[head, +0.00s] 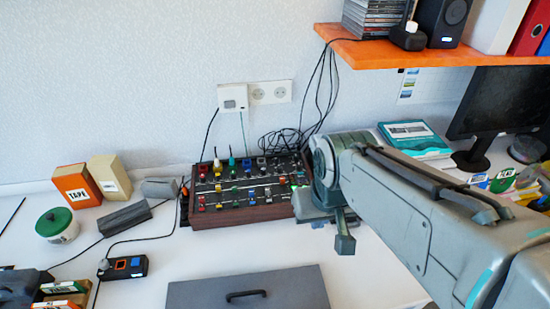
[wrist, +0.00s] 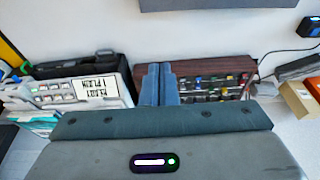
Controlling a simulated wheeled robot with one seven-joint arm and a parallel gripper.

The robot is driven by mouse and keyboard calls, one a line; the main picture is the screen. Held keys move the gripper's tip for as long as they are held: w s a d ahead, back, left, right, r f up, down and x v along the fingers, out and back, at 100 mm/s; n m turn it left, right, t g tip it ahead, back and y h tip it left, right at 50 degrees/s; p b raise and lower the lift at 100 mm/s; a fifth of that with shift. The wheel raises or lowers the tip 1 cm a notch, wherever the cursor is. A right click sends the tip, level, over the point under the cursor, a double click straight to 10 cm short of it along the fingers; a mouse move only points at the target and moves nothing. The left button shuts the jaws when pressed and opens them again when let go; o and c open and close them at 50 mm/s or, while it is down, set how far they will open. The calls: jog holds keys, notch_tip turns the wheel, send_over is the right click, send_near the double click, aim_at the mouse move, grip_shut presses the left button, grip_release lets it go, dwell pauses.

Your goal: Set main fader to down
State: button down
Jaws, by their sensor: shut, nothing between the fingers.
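The mixer (head: 250,207) is a dark panel with wooden sides, set on the white desk against the wall. Its face carries rows of small coloured caps and several sliders. I cannot tell which slider is the main fader or how it stands. My gripper (head: 345,243) is shut and empty, to the right of the mixer and apart from it in the head view. In the wrist view, the shut blue-grey fingers (wrist: 160,84) show in front of one end of the mixer (wrist: 212,84) and hide part of it.
Cables rise behind the mixer to a wall socket (head: 270,92). A grey drawer front or panel with a handle (head: 290,290) lies in front. A small black box (head: 122,267), a grey block (head: 125,218) and a green-lidded jar (head: 57,226) stand left. An orange shelf (head: 450,54) hangs above right.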

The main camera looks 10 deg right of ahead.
jog(key=c, duration=1.4)
grip_release()
jog(key=shift+w+r, duration=0.15)
jog(key=g+p, duration=0.3)
jog(key=p, duration=0.4)
send_over(282, 179)
notch_tip(282, 179, down, 8)
jog(key=r, duration=0.1)
notch_tip(282, 179, down, 14)
jog(key=p, duration=0.2)
jog(key=shift+w+p, duration=0.1)
jog(key=shift+p, duration=0.2)
grip_shut()
